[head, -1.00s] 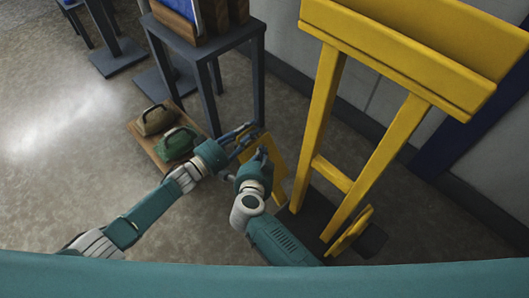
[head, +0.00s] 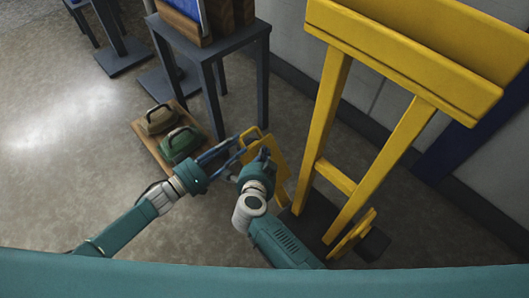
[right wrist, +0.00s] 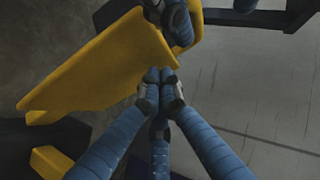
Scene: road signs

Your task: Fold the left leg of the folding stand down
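The yellow folding stand (head: 345,178) is upright on the right of the head view. Its left leg (head: 280,155), a yellow flap low on its left side, angles out; it shows as a large yellow panel in the right wrist view (right wrist: 100,65). My left gripper (head: 242,145) is open at the flap's left edge; whether it touches is unclear. My right gripper (head: 264,152) is in front of the flap. In the right wrist view its blue fingertips (right wrist: 159,76) meet, with nothing visible between them, close to the panel's lower corner.
Another yellow flap (head: 352,238) is at the stand's right foot.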

